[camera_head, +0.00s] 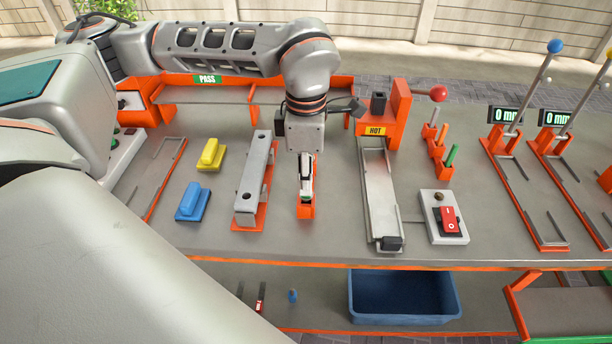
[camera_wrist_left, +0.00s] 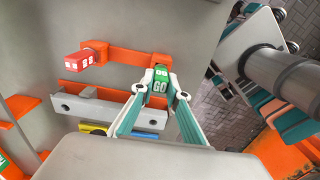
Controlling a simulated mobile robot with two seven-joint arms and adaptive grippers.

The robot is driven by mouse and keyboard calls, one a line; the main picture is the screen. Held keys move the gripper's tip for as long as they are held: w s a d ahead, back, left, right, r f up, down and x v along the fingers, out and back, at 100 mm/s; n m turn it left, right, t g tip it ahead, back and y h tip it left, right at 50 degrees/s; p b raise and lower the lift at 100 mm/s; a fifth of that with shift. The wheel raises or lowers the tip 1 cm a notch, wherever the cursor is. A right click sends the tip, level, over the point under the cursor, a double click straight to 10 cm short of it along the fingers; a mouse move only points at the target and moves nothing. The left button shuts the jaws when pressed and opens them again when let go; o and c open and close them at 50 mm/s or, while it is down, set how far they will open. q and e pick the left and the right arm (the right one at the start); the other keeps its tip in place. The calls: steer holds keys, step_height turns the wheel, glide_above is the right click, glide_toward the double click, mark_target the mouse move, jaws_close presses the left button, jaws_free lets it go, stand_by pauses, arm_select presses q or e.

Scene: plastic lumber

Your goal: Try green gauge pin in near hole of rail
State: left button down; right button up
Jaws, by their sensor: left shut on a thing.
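The green gauge pin (camera_wrist_left: 160,78) has a head marked GO and sits between the fingertips of my left gripper (camera_wrist_left: 161,97). In the head view my left gripper (camera_head: 306,190) points down, shut on the pin, just above an orange holder (camera_head: 306,212). The wrist view shows the green head beside this holder's orange bar; whether the pin is clear of it I cannot tell. A red block (camera_wrist_left: 83,60) stands at the holder's other end. The grey rail (camera_head: 253,180) lies left of the gripper on an orange support, with holes in its top. My right gripper is out of view.
Yellow (camera_head: 210,155) and blue (camera_head: 192,202) blocks lie left of the rail. A metal channel (camera_head: 381,195) under the HOT station and a red switch box (camera_head: 449,219) stand to the right. A blue bin (camera_head: 405,318) is below the table's front edge.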

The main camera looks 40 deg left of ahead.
arm_select(q)
steer(key=shift+f+b, duration=0.4)
steer(key=shift+f, duration=0.35)
stand_by(0.4)
stand_by(1.1)
steer(key=c, duration=1.9)
jaws_free()
step_height(320, 180, up, 12)
